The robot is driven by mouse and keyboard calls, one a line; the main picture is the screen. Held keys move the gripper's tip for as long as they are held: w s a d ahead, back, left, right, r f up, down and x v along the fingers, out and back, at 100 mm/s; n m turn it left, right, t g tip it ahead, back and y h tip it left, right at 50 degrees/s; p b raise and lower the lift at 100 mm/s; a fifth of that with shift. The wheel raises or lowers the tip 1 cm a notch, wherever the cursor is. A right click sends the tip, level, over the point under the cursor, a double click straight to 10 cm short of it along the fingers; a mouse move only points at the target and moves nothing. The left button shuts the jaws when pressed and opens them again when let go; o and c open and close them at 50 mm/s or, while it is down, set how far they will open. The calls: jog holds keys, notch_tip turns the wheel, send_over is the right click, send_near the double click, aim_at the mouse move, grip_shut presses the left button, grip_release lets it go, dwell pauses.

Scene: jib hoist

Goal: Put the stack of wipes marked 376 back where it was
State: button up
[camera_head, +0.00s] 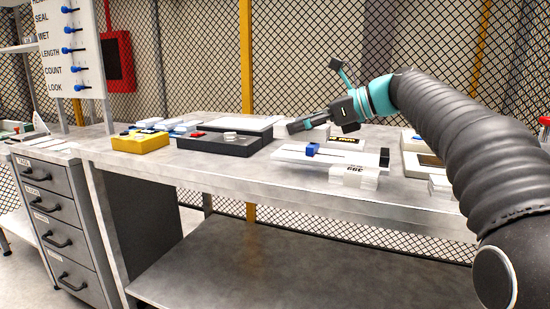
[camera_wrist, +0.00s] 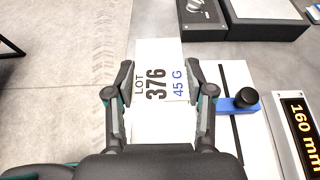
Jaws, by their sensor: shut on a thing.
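The stack of wipes (camera_wrist: 165,62) is white and printed "LOT 376 45 G". In the wrist view my gripper (camera_wrist: 158,78) is shut on it, with one dark finger at each side. Its label faces the camera and its lower part runs on between the fingers. Whether the stack touches anything below is not clear.
The white board (camera_head: 290,154) has a blue slider (camera_head: 312,150), also right of the stack in the wrist view (camera_wrist: 243,102). A "160 mm" display (camera_wrist: 300,130) is beyond. A white stack (camera_head: 352,177) stands near the bench's front edge.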

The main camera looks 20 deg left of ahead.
send_over(273, 171)
notch_tip(273, 171, down, 4)
jog(key=shift+f, duration=0.1)
jog(key=shift+f+b, duration=0.6)
jog(key=shift+f, duration=1.3)
jog(key=shift+f, duration=0.2)
jog(key=o, duration=1.3)
